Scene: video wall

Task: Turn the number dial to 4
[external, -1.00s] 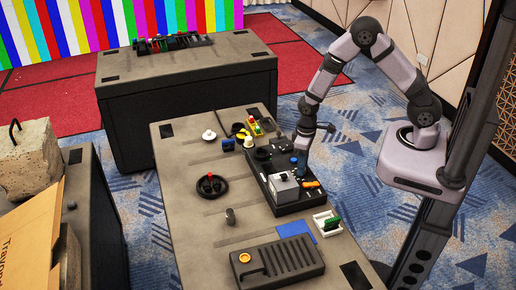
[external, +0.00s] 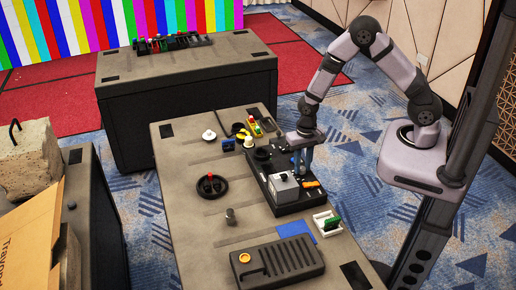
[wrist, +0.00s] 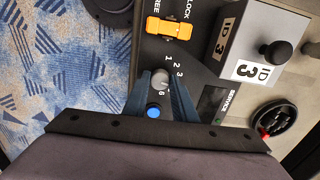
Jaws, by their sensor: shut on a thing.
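The number dial (wrist: 159,80) is a small grey-white knob on a black panel. The white digits 1, 2, 3 and 6 show around it in the wrist view; the others are hidden, and I cannot tell which digit it points to. My gripper (wrist: 160,84) has its two blue-grey fingers closed on either side of the dial. In the external view my gripper (external: 300,167) points down at the black panel (external: 291,207), and the dial is hidden there.
A blue button (wrist: 153,112) sits close to the dial. An orange switch (wrist: 169,28) and a grey box (wrist: 258,42) marked ID 3 with a black knob stand nearby. A black wheel (external: 211,186) and green-and-white part (external: 328,223) lie on the table.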

